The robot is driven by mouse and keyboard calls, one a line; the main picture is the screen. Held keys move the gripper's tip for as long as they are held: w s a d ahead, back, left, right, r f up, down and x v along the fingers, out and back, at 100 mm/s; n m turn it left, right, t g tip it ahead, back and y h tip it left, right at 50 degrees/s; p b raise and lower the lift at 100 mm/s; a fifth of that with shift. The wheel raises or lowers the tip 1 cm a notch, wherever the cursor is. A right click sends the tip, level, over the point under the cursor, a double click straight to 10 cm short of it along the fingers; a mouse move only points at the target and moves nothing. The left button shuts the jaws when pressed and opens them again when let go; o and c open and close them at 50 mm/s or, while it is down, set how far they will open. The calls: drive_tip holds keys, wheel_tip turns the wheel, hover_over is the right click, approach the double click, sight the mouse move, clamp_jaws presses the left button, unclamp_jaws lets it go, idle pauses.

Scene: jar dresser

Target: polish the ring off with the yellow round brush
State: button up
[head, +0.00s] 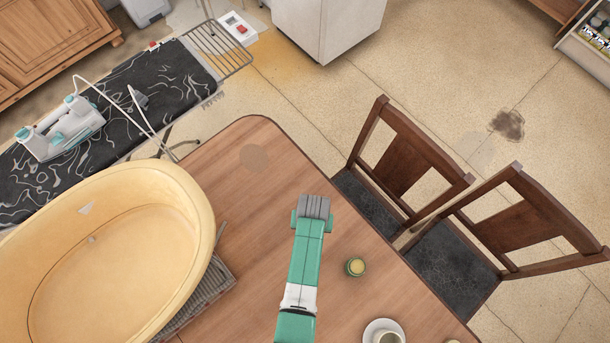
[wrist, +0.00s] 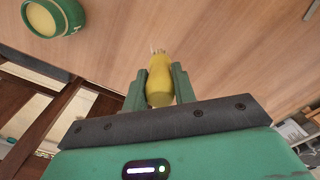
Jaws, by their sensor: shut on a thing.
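A dull, round, brownish ring mark (head: 254,157) lies on the wooden table (head: 232,180) near its far rounded corner. My gripper (head: 313,212) is over the table, to the right of and nearer than the mark. In the wrist view my gripper (wrist: 159,82) is shut on the yellow round brush (wrist: 159,88), with a green finger on each side. Pale bristles show at the brush's far end, pointing away from the wrist. I cannot tell whether they touch the table. The brush is hidden in the head view, and the mark does not show in the wrist view.
A green and yellow round pot (head: 355,267) stands right of my arm; it also shows in the wrist view (wrist: 53,17). A cup on a saucer (head: 370,332) is at the near edge. A large cream tub (head: 195,192) stands left. Chairs (head: 405,165) stand along the right.

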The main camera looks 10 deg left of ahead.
drive_tip(key=shift+f+b, duration=3.85)
drive_tip(key=shift+f, duration=0.2)
drive_tip(key=shift+w+d+b, duration=1.15)
drive_tip(key=shift+w+b, duration=0.05)
drive_tip(key=shift+w, duration=0.25)
drive_tip(key=shift+r, duration=0.2)
drive_tip(key=s+a+p, duration=0.2)
drive_tip(key=s+p, duration=0.1)
drive_tip(key=shift+a, duration=0.2)
wheel_tip(320, 180, up, 8)
drive_tip(key=p, duration=0.7)
drive_tip(key=shift+f, duration=0.1)
